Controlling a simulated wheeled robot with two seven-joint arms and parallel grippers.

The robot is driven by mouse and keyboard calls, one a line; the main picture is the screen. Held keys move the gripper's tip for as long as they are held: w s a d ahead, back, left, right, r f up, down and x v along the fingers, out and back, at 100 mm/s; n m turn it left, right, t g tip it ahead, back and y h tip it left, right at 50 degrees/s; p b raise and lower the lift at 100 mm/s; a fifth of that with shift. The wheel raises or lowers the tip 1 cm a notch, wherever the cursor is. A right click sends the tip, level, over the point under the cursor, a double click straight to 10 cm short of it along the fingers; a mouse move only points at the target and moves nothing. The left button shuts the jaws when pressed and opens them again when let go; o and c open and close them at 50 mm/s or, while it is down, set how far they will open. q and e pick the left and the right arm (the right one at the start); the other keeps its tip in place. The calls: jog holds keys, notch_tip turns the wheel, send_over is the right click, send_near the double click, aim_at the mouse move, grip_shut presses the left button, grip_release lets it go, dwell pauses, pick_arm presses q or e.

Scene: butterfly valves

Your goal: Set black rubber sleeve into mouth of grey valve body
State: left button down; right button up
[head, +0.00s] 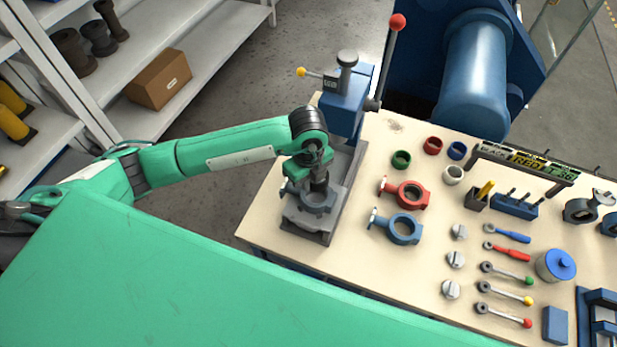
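The grey valve body (314,203) sits on the grey base of the press, at the front left of the workbench. My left gripper (319,184) points down right above its mouth and partly covers it. Dark parts show between the gripper and the mouth. I cannot make out the black rubber sleeve there, and no black sleeve lies among the loose rings on the bench. The fingers are too small and dark to show whether they are open or shut. My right gripper is not in view.
The blue press head (345,104) with a red-knobbed lever (388,60) stands close behind my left gripper. Red (409,194) and blue (404,229) valve bodies lie to the right. Green (401,159), red, blue and white rings lie behind them. Discs and handles lie farther right.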

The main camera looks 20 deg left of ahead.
aim_at(307, 201)
pick_arm(q)
jog(key=shift+f+b, duration=1.7)
jog(key=shift+f, duration=0.95)
jog(key=shift+f+b, duration=0.1)
jog(key=shift+b, duration=0.2)
jog(key=shift+f+b, duration=0.3)
jog(key=shift+f, duration=0.05)
jog(key=shift+s+f, duration=0.25)
jog(key=shift+f, duration=0.15)
jog(key=c, duration=1.5)
grip_release()
jog(key=shift+f, duration=0.15)
jog(key=shift+c, duration=0.2)
jog(key=shift+w+r+p, duration=0.15)
jog(key=shift+r+p, duration=0.95)
jog(key=shift+r, duration=0.85)
jog(key=shift+w+r+p, duration=0.1)
jog(key=shift+r+p, duration=0.95)
jog(key=shift+r, duration=0.85)
